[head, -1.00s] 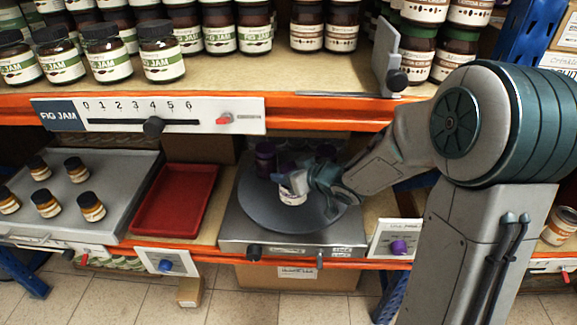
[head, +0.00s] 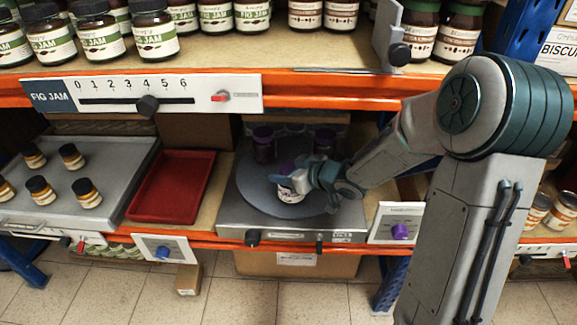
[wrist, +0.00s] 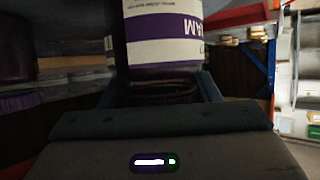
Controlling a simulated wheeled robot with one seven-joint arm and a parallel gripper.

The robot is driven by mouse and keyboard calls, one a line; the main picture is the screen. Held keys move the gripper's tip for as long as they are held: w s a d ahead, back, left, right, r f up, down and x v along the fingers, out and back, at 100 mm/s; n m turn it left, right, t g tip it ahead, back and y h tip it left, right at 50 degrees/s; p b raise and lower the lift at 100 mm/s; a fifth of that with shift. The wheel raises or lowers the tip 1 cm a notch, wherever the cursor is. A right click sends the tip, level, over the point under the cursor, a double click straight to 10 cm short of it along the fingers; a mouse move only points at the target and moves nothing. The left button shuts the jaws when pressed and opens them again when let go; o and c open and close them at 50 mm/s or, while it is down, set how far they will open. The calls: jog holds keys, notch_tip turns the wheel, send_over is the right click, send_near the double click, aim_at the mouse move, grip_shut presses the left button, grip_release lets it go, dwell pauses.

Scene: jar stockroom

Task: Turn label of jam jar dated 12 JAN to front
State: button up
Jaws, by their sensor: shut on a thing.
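My gripper (head: 296,181) is shut on a small jam jar (head: 289,195) with a white label, near the front middle of the round grey turntable (head: 262,204). The jar looks upright; I cannot tell whether it touches the disc. In the wrist view the jar (wrist: 165,45) stands between my fingers, showing a white label with a purple band and the upside-down letters JAM at its right side. No date is readable. Two more purple-lidded jars stand at the back of the turntable, one at left (head: 264,145) and one at right (head: 325,141); their labels are not readable.
A red tray (head: 172,187) lies left of the turntable. Further left, a grey tray (head: 115,165) holds several small dark-lidded jars. An orange-edged shelf (head: 330,106) with fig jam jars hangs above. A panel with a purple knob (head: 400,231) is at right.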

jog(key=shift+r+n+g+y+p, duration=0.2)
jog(key=shift+n+g+y+p, duration=0.45)
jog(key=shift+p, duration=1.05)
jog(key=shift+s+a+f+n+g+p, duration=0.1)
jog(key=shift+n+g+p, duration=0.15)
jog(key=shift+n+p, duration=0.15)
jog(key=shift+f, duration=0.3)
jog(key=o, duration=1.7)
jog(key=shift+c, duration=0.2)
jog(key=shift+s+f, duration=0.1)
jog(key=shift+s+d+r+p, duration=0.15)
jog(key=shift+d+r+p, duration=0.2)
jog(key=shift+d, duration=0.1)
jog(key=p+v, duration=0.3)
jog(key=v, duration=0.9)
jog(key=shift+s+d+p, duration=0.2)
jog(key=shift+d+p, duration=0.1)
jog(key=shift+r, duration=0.15)
